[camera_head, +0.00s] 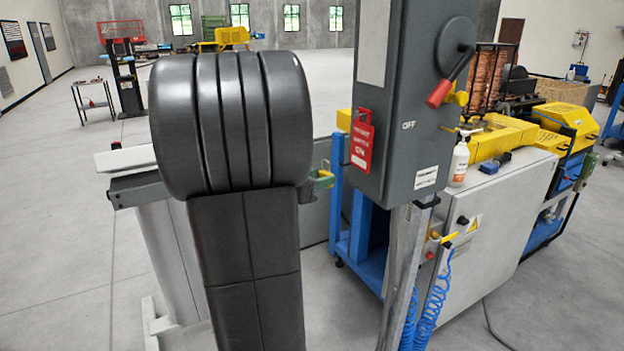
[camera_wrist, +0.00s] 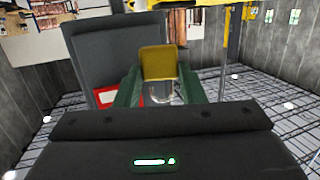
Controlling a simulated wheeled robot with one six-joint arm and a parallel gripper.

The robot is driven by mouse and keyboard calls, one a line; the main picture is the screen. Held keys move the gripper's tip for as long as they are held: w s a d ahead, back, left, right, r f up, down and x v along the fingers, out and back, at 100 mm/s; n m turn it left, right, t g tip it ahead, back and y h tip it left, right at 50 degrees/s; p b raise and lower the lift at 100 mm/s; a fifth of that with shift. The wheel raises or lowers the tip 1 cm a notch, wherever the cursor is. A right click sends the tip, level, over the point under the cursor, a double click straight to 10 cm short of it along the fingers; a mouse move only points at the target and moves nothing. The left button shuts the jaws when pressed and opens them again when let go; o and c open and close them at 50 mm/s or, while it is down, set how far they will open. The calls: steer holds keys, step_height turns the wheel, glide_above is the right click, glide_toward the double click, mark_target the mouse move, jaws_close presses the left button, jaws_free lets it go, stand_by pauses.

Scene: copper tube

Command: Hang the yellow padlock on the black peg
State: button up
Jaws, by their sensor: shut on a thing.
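The yellow padlock (camera_wrist: 158,62) is held between the green fingers of my gripper (camera_wrist: 160,84) in the wrist view, with its clear-looking shackle visible between them. That view appears upside down, with ceiling lights at the bottom. In the head view my gripper (camera_head: 324,174) shows small beyond my dark arm, with a bit of yellow padlock (camera_head: 322,182) at it. It is left of the grey switch box (camera_head: 400,130) and below the red tag (camera_head: 361,145). I cannot make out the black peg in either view.
The switch box carries a red-handled lever (camera_head: 450,78) and stands on a grey post (camera_head: 402,270). Blue coiled hoses (camera_head: 432,295) hang beside it. A grey cabinet (camera_head: 500,225) with a white bottle (camera_head: 460,163) stands to the right. Open floor lies at left.

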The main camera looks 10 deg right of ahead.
steer(key=d, duration=0.1)
steer(key=w+d, duration=0.1)
steer(key=d, duration=0.1)
steer(key=w+d+f, duration=0.1)
steer(key=d, duration=0.1)
steer(key=shift+d+f+b, duration=0.1)
steer(key=shift+d+b, duration=0.15)
steer(key=shift+b, duration=0.05)
stand_by(0.4)
steer(key=shift+f, duration=0.1)
stand_by(0.5)
steer(key=o, duration=1.1)
steer(key=b+v, duration=0.2)
steer(key=v, duration=1.2)
steer(key=shift+w+d, duration=0.1)
